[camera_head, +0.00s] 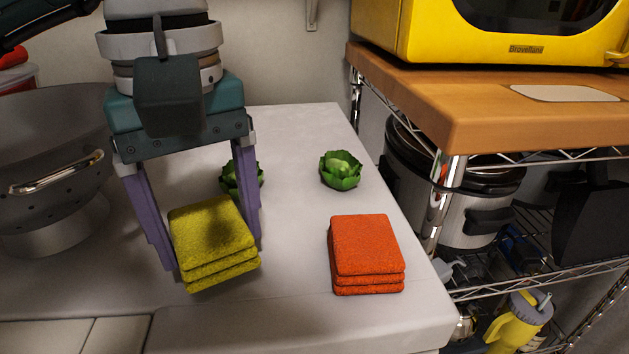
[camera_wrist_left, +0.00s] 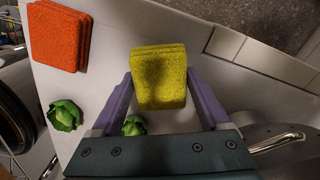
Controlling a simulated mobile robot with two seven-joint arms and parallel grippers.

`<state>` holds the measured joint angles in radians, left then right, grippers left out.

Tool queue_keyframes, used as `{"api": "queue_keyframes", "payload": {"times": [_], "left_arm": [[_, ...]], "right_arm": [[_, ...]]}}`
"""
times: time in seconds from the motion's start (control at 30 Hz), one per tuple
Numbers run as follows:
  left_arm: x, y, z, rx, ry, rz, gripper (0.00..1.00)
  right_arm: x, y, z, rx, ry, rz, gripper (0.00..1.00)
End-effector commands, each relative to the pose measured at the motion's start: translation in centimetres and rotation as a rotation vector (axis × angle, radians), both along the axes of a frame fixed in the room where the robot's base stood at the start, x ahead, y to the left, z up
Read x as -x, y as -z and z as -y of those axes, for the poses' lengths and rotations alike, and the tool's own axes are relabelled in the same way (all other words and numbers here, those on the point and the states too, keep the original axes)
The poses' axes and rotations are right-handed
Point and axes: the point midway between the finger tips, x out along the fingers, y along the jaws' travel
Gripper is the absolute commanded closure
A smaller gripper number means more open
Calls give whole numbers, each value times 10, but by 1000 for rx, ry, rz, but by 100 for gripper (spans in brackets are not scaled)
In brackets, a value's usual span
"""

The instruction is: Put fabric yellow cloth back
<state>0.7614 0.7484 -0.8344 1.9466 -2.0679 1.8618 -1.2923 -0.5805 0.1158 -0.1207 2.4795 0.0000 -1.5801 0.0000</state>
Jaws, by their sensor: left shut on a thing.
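The yellow cloth (camera_head: 213,240) is a folded, stacked square on the white counter (camera_head: 300,300), left of the orange cloth stack. It also shows in the left wrist view (camera_wrist_left: 159,75), between the two purple fingers. My left gripper (camera_head: 212,255) comes down from above with one finger on each side of the yellow cloth and is shut on it. The cloth looks at or very near counter height; I cannot tell whether it touches the counter. My right gripper is not in view.
An orange folded cloth stack (camera_head: 366,252) lies to the right. Two green artichoke-like vegetables stand behind, one (camera_head: 341,170) clear and one (camera_head: 228,178) partly behind my gripper. A metal colander (camera_head: 50,170) is at left. A shelf rack with a yellow microwave (camera_head: 500,35) stands right.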

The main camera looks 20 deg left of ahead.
Motion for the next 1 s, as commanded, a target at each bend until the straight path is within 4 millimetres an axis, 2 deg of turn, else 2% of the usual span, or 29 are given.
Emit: {"api": "queue_keyframes", "payload": {"times": [0.03,0.17,0.57,0.6,0.8,1.0], "left_arm": [[1,11,1,1,0,-5,66],[0,25,0,1,0,-2,66],[0,31,0,1,0,1,66],[0,31,0,1,0,1,20],[0,30,0,1,0,0,0],[0,29,0,1,0,0,0]], "right_arm": [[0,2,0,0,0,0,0],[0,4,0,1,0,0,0],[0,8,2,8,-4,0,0],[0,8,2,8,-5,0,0],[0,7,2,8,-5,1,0],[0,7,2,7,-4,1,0]]}}
